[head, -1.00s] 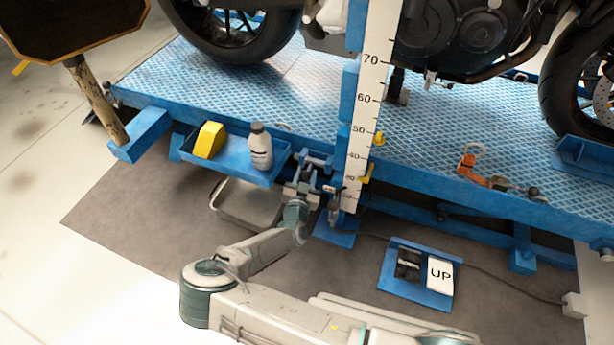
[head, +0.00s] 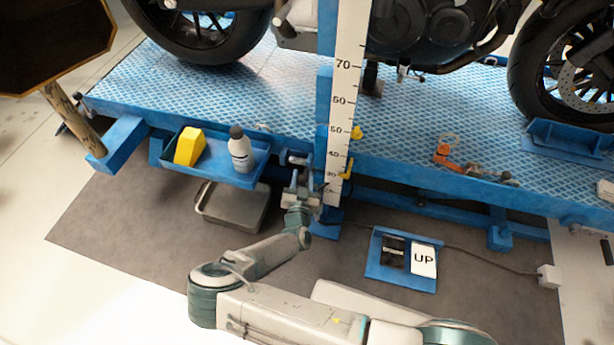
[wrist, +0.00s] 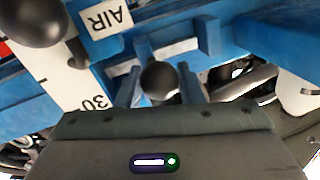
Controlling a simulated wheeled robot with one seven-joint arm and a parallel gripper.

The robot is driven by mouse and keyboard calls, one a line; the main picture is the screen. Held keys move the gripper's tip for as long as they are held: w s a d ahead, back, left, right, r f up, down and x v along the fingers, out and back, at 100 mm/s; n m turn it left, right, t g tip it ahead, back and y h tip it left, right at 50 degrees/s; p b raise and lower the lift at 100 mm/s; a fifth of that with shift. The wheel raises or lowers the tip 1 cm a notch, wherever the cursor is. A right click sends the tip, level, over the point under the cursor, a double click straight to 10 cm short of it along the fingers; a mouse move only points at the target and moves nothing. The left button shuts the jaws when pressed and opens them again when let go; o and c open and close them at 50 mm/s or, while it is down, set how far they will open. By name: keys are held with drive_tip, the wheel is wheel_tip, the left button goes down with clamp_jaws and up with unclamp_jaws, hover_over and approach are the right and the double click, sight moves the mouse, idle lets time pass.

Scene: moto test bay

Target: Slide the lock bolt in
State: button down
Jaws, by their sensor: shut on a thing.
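The lock bolt shows in the wrist view as a black ball knob (wrist: 158,80) in front of a pale metal rod (wrist: 172,50) between blue brackets. My gripper (wrist: 158,92) has one finger on each side of the knob and is shut on it. In the head view my gripper (head: 300,183) is at the lift's front edge, just left of the white height scale (head: 340,110). There the knob is hidden by the gripper, and how far the bolt sits in its bracket cannot be told.
A blue tray (head: 215,176) with a yellow block (head: 189,146) and a bottle (head: 240,150) is left of my gripper. Yellow handles (head: 347,169) are close on its right. A grey pan (head: 232,208) lies below. The UP pedal (head: 424,260) is on the floor at right.

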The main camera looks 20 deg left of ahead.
drive_tip(key=shift+d+f, duration=0.1)
drive_tip(key=shift+d, duration=0.2)
drive_tip(key=c, duration=1)
unclamp_jaws()
drive_tip(key=shift+c, duration=0.2)
drive_tip(key=shift+w, duration=0.1)
drive_tip(key=p+v, duration=0.3)
drive_tip(key=v, duration=1.1)
drive_tip(key=shift+p, duration=0.35)
drive_tip(key=shift+a, duration=0.1)
